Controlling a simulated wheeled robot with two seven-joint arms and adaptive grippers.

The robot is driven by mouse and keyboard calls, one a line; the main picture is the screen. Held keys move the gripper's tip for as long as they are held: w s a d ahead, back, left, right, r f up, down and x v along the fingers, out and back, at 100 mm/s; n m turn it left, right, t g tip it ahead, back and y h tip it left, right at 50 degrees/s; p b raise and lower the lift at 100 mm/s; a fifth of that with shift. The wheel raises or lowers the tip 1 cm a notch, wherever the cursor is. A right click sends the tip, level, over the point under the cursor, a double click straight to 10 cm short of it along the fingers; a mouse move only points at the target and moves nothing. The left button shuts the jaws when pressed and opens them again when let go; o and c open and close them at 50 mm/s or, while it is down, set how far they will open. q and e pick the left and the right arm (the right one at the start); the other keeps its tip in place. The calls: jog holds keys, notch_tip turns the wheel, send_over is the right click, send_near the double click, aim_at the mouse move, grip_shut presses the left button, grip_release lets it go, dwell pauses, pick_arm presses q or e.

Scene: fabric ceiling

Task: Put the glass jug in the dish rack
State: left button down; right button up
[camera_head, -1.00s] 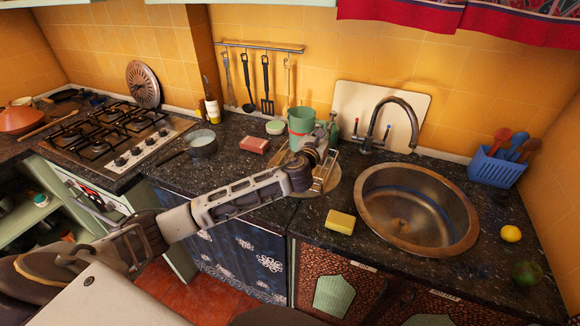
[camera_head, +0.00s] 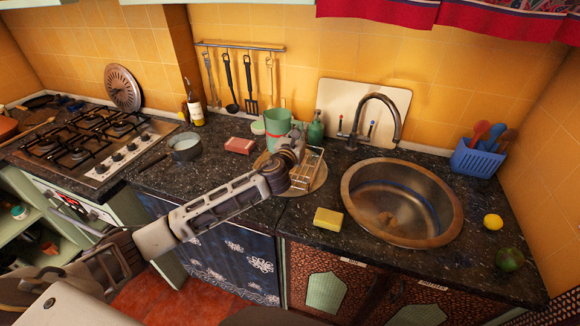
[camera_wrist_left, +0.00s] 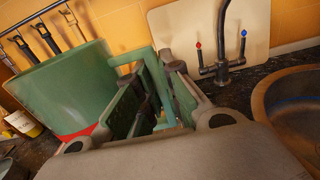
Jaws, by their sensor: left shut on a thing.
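A translucent green jug (camera_head: 278,122) stands upright at the back of the counter, left of the tap. In the left wrist view its green body (camera_wrist_left: 62,88) fills the left side, with red at the bottom. My left gripper (camera_head: 291,147) is in front of the jug. In the left wrist view the gripper (camera_wrist_left: 150,92) is shut on the jug's green handle. A small wire dish rack (camera_head: 312,160) stands just right of my gripper, partly hidden by it. I cannot tell whether the jug's base touches anything. My right gripper is not in view.
A round wooden board (camera_head: 319,181) lies under the rack. A green soap bottle (camera_head: 316,128), the tap (camera_head: 380,106) and the sink (camera_head: 350,205) are to the right. A yellow sponge (camera_head: 328,218) lies in front. A pink block (camera_head: 240,146) and a saucepan (camera_head: 186,148) are left.

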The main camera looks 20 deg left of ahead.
pick_arm(q)
notch_tip(320, 180, down, 6)
jog(key=shift+r+b, duration=0.2)
jog(key=shift+b, duration=0.15)
jog(key=shift+f, duration=0.2)
jog(key=shift+f+b, duration=0.35)
jog(key=shift+f, duration=1.6)
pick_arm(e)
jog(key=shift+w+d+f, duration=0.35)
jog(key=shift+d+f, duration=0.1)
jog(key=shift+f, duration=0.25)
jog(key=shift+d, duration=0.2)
